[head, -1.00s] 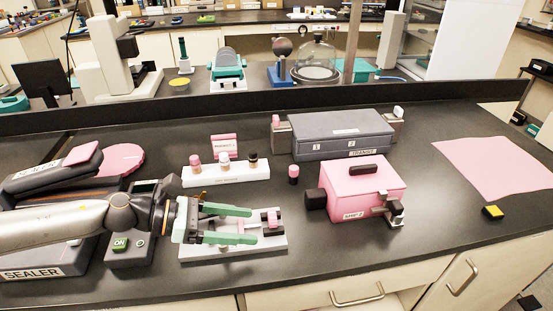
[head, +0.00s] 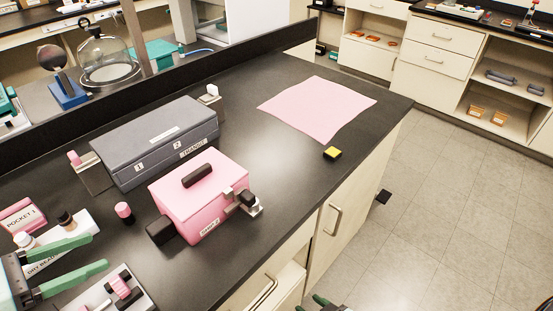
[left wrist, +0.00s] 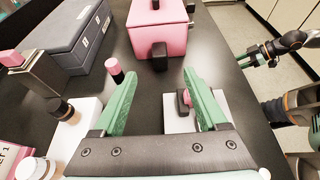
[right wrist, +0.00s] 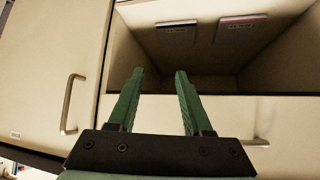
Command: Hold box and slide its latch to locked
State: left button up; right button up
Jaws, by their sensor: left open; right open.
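A pink box (head: 212,212) with a dark lid handle stands on the black bench. A black block (head: 161,231) juts from its left side. A dark and grey latch-like fitting (head: 243,201) sits at its right front corner; its setting is too small to tell. The pink box also shows in the left wrist view (left wrist: 173,38). My left gripper (head: 98,251) is open and empty, left of the box and apart from it. My right gripper (head: 323,302) is at the bottom edge, mostly cut off; in the right wrist view (right wrist: 160,72) it is open, facing a cabinet.
A grey case (head: 155,140) labelled TRANSIT stands behind the pink box. A small pink-capped vial (head: 124,212) is beside it. A white plate (head: 133,302) with a pink piece lies near my left gripper. A pink sheet (head: 318,108) and yellow-black block (head: 332,153) lie right, with clear bench between.

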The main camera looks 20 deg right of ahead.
aim_at(154, 227)
jog(key=w+r+n+g+y, duration=0.2)
jog(key=w+r+n, duration=0.2)
jog(key=r, duration=0.7)
jog(key=w+r+n+g+y, duration=0.2)
jog(key=w+r, duration=0.4)
jog(key=r, duration=0.6)
jog(key=w+r+n+g+y, duration=0.2)
jog(key=w+r+n, duration=0.3)
jog(key=r, duration=0.7)
jog(key=shift+a+n+y, duration=0.15)
jog(key=shift+n+y, duration=0.55)
jog(key=shift+y, duration=0.1)
pick_arm(q)
jog(key=shift+w+d, duration=0.15)
pick_arm(e)
jog(key=shift+w, duration=0.1)
pick_arm(q)
jog(key=x, duration=1.2)
jog(key=shift+d+f, duration=0.1)
grip_shut()
